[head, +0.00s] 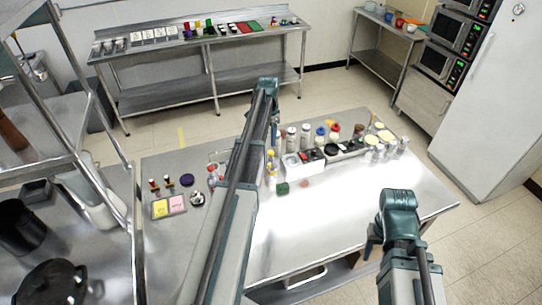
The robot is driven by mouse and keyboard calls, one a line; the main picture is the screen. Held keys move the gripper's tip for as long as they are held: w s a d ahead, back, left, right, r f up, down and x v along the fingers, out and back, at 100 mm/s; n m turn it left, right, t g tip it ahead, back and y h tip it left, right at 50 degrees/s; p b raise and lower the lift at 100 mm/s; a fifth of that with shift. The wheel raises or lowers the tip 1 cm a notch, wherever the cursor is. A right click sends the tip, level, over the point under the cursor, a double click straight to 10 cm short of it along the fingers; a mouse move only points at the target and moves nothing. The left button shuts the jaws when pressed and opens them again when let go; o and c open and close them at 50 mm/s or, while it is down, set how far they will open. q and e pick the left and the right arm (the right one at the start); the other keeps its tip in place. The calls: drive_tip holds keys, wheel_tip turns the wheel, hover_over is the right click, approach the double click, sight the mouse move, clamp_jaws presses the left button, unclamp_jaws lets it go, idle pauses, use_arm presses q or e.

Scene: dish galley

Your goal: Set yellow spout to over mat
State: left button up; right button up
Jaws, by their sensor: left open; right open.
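A small yellow piece (330,122) shows at the back of the steel table, behind the bottles; it is too small to tell whether it is the yellow spout. A yellow card (160,208) and a pink card (176,203) lie in a dark frame on the table's left part; I cannot tell whether this is the mat. My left arm reaches far over the table, and its gripper (271,168) points down among the bottles near a yellow-topped bottle, open, partly hidden. My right gripper (371,244) is open near the table's front right edge, with nothing seen in it.
Several bottles and jars (320,136) stand along the table's back, with white bins (291,166) and a green block (282,188) before them. A purple disc (187,180) lies at left. The table's front middle (320,225) is clear. A steel rack (128,190) stands left.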

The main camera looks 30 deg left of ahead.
sight(269, 164)
use_arm(q)
drive_tip(key=shift+f, duration=0.1)
wheel_tip(269, 164, down, 14)
drive_tip(key=b, duration=1.4)
drive_tip(key=shift+d, duration=0.1)
drive_tip(key=shift+r, duration=0.2)
clamp_jaws()
idle(0.4)
